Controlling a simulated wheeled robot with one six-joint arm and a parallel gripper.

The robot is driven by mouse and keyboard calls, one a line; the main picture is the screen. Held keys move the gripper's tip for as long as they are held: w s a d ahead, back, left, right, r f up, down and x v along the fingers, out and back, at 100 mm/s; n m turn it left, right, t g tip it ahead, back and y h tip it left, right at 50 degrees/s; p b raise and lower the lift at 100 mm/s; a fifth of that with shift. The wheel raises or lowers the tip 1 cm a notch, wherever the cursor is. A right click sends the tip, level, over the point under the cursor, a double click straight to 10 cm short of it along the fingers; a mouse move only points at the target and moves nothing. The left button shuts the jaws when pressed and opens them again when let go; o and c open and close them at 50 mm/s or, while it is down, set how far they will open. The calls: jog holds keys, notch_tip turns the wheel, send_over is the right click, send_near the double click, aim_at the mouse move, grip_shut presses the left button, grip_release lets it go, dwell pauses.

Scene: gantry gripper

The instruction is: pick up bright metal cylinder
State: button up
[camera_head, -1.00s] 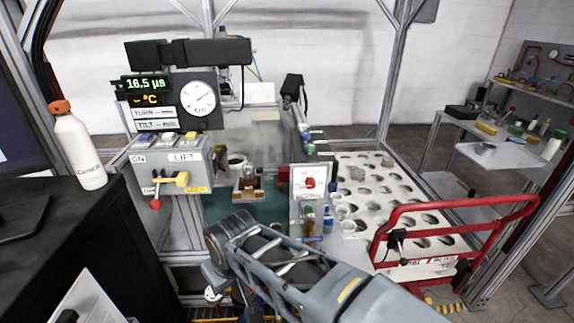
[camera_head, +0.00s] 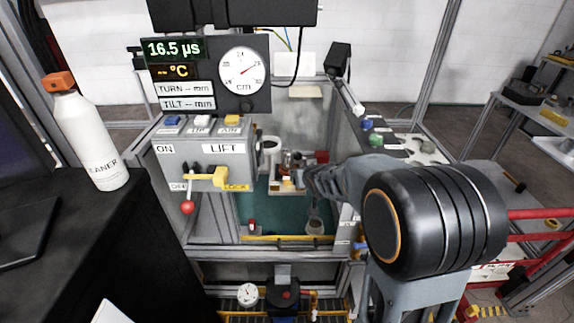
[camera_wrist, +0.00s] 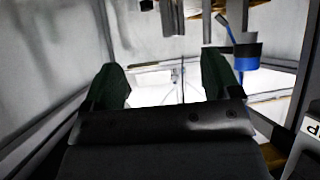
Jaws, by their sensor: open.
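My gripper (camera_wrist: 164,82) is open in the wrist view, its two dark green fingers apart with nothing held between them. In the head view, my arm reaches into the bay from the right, and the fingertips cannot be made out. A small grey, metal-looking cylinder (camera_head: 315,226) stands on the green floor just below the arm's end; I cannot tell for sure that it is the bright metal cylinder. Grey upright shapes (camera_wrist: 172,16) show at the top of the wrist view, beyond the fingers and apart from them, cut off by the frame edge.
The bay has a green floor (camera_head: 262,212), a pale platform with small parts (camera_head: 290,186) and a white cup (camera_head: 271,148). A control box (camera_head: 205,165) with a yellow lever stands at left. A blue-and-black item (camera_wrist: 246,56) shows right of the fingers.

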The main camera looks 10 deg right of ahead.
aim_at(289, 160)
jog(key=w+f, duration=0.2)
jog(key=w, duration=0.2)
jog(key=w+a+f+t+y, duration=0.1)
jog(key=w+f, duration=0.1)
jog(key=w, duration=0.2)
jog(key=w+f+t, duration=0.1)
jog(key=w+f, duration=0.1)
jog(key=w, duration=0.2)
jog(key=shift+w+a+f+n, duration=0.1)
jog(key=shift+w+a+n, duration=0.1)
jog(key=shift+w+n, duration=0.15)
jog(key=shift+r+p+x, duration=0.2)
jog(key=shift+p+x, duration=0.45)
jog(key=shift+x, duration=2.3)
jog(key=shift+w, duration=0.1)
jog(key=c, duration=1.3)
jog(key=shift+r, duration=0.1)
jog(key=shift+c, duration=0.3)
jog(key=shift+r, duration=0.1)
